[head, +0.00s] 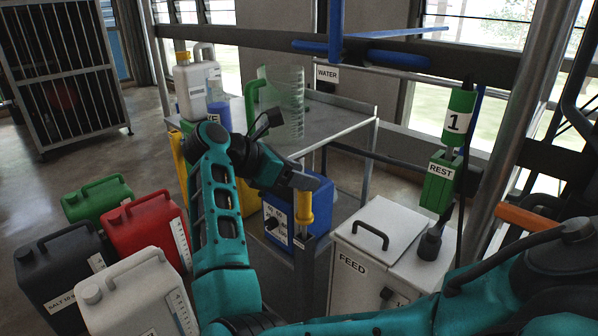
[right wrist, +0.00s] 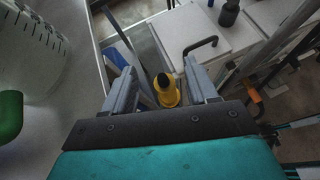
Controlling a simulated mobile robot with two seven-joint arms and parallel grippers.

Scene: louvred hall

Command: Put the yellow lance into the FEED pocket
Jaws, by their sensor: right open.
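The yellow lance (head: 304,209) stands upright in a dark narrow holder (head: 305,250) at the cart's corner, beside a blue canister. My right gripper (head: 303,182) is at its top, open. In the right wrist view the yellow lance (right wrist: 168,96) shows between the two spread fingers (right wrist: 160,78); I cannot tell whether they touch it. The FEED label is on the front of a white lidded box (head: 345,290) right of the lance. I cannot make out a separate pocket there. My left gripper is not in view.
A green lance marked 1 (head: 459,118) stands above the green REST holder (head: 438,185). The blue canister (head: 283,222) is close by the lance. Several coloured canisters stand at left, including a red one (head: 145,230).

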